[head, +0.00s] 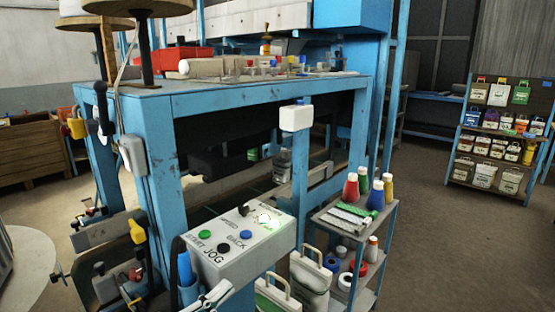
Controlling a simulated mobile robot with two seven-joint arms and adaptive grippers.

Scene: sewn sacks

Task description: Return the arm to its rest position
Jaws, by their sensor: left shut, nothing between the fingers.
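My left gripper (216,294) shows at the bottom edge of the head view, left of centre. Its fingers are shut with nothing between them. It is in front of the lower front edge of a grey control box (225,262) with buttons and the words JOG and BACK. I cannot tell whether it touches the box. Most of the left arm is outside the picture. My right gripper is not in view.
A blue machine frame (250,98) fills the middle. Sacks with handles (308,272) stand below and right of the control box. A small shelf cart (392,232) holds thread cones. A rack of bags (500,135) stands at right. Floor (430,215) between cart and rack is clear.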

